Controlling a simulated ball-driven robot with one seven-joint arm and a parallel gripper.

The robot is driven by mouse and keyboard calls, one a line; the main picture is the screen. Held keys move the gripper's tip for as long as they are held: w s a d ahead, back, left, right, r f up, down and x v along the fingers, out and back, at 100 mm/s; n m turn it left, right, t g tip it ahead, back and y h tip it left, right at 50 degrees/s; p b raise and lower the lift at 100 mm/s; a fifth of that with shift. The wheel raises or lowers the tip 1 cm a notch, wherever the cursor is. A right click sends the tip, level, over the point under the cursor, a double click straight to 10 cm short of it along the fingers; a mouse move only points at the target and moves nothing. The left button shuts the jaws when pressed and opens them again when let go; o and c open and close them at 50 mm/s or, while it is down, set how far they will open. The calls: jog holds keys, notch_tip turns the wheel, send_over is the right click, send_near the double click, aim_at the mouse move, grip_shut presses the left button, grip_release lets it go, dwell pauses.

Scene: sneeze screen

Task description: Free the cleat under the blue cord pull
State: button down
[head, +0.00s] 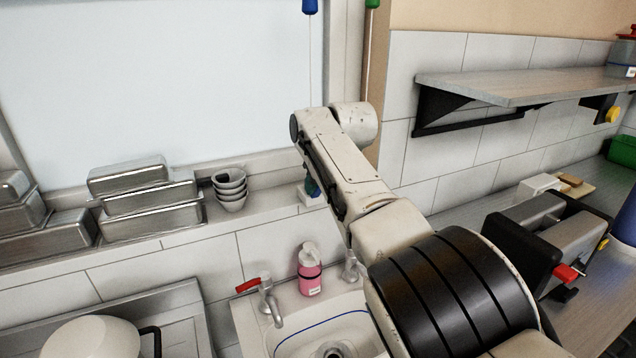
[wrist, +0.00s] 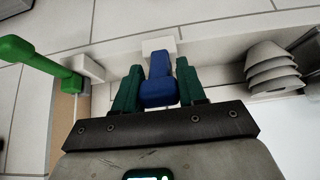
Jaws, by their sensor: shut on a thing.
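The blue cord pull (head: 309,6) hangs at the top of the head view, with its thin cord running down behind my arm. Below it, on the ledge, is the cleat, a white block (head: 316,201) with a blue lever. The wrist view shows the white block (wrist: 158,45) and the blue lever (wrist: 159,93) between my dark green fingers. My gripper (wrist: 157,86) is shut on this lever; it is small and partly hidden in the head view (head: 311,187). The green cord pull (head: 372,3) hangs to the right. A green lever (wrist: 38,62) on another white block (wrist: 88,68) sticks out at left in the wrist view.
Stacked bowls (head: 231,190) stand left of the cleat, beside metal pans (head: 150,200). A pale screen (head: 150,80) rises behind the ledge. Below are a tap with a red handle (head: 266,296), a pink bottle (head: 309,275) and a sink. A shelf (head: 520,85) juts out at right.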

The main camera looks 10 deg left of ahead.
dwell(0.3)
jog(key=c, duration=0.7)
grip_release()
jog(key=shift+s+a+r, duration=0.25)
jog(key=shift+s+r, duration=0.05)
jog(key=shift+r, duration=0.1)
jog(key=v, duration=0.3)
jog(key=b+v, duration=0.1)
jog(key=v, duration=0.2)
jog(key=b+v, duration=0.1)
jog(key=v, duration=0.2)
jog(key=shift+s+d+r, duration=0.1)
jog(key=shift+d+r, duration=0.15)
jog(key=shift+d, duration=0.3)
